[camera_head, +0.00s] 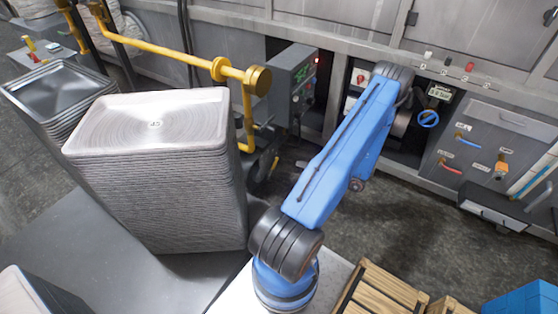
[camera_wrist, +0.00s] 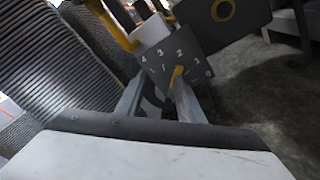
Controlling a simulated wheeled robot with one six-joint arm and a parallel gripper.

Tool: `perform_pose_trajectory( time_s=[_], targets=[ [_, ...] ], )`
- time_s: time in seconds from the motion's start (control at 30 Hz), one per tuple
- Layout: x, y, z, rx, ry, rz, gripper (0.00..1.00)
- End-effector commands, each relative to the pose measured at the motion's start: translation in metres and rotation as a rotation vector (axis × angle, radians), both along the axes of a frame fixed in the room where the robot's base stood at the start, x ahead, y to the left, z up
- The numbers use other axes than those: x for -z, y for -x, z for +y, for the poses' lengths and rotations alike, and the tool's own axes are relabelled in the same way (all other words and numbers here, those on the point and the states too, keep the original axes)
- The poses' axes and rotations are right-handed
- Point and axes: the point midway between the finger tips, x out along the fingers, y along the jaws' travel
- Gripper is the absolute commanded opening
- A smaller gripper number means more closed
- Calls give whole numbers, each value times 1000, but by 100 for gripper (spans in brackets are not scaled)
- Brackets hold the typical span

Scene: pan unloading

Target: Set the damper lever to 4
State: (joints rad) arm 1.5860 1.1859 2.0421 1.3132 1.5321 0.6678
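The damper plate (camera_wrist: 150,62) is a dark plate with white numbers, including 4, 3, 2 and 1, in the wrist view. A yellow lever (camera_wrist: 179,75) stands out from it and points roughly towards the 2. The 4 lies at the plate's left end. My gripper (camera_wrist: 157,92) is in front of the plate with its two grey fingers apart. The lever shows close to the right fingertip; I cannot tell whether they touch. In the head view, my gripper is not visible, and I cannot make out the lever there.
A tall stack of grey pans (camera_head: 155,125) stands left of my arm; ribbed pan sides (camera_wrist: 50,60) also fill the wrist view's left. Yellow pipes (camera_head: 190,60) run behind the stack. A grey control box (camera_head: 293,88) and wooden crates (camera_head: 380,292) are nearby.

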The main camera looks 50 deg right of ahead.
Motion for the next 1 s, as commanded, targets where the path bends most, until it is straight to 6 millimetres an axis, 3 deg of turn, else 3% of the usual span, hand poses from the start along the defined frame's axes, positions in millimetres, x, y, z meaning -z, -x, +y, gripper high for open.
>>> perform_pose_trajectory(
  time_s=[0.13,0.37,0.57,1.0],
  targets=[
    [30,13,-9,107,-61,-2,34],
    [45,16,-14,162,-89,-2,34],
    [44,-5,-12,159,-89,-2,34],
    [44,-73,-5,157,-87,-2,34]
  ],
)
